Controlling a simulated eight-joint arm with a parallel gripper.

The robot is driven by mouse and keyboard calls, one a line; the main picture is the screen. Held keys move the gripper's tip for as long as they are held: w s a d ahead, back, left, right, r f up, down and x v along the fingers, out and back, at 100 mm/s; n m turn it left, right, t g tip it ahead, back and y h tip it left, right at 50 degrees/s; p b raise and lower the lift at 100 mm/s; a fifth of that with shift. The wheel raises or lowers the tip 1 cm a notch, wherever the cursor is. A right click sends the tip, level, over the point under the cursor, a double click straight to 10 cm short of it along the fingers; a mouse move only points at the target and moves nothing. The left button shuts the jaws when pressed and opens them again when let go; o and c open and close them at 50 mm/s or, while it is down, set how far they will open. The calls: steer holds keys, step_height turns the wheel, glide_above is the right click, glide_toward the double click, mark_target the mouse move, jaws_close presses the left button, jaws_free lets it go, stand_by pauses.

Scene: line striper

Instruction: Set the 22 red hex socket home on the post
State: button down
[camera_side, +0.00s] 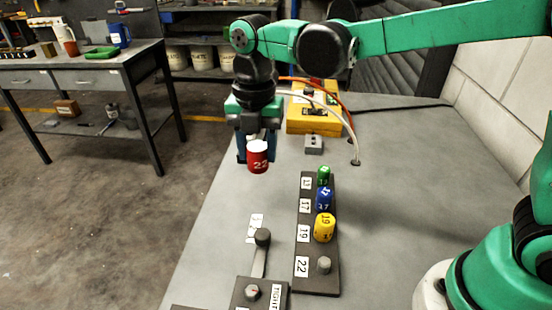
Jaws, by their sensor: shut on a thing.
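The red 22 socket (258,161) is held by my gripper (256,146), which is shut on it. The socket hangs in the air above the left part of the table, and the number 22 shows on its side. The dark socket rail (318,286) lies to the right and nearer the camera. Its bare grey post (324,265) stands at the near end beside the 22 label (302,266). The gripper and socket are apart from the post. The tips of the jaws are partly hidden by the socket.
Yellow 19 (325,229), blue 17 (324,200) and green (324,176) sockets stand on the rail. A lever device (260,257) stands left of the rail. A yellow box (314,120) and small grey block (313,145) are behind. The grey table (420,170) is clear right of the rail.

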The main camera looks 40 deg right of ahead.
steer(key=s, duration=0.8)
glide_toward(325, 262)
steer(key=shift+f, duration=2.3)
steer(key=shift+f, duration=1.7)
jaws_free()
steer(key=shift+r, duration=3.45)
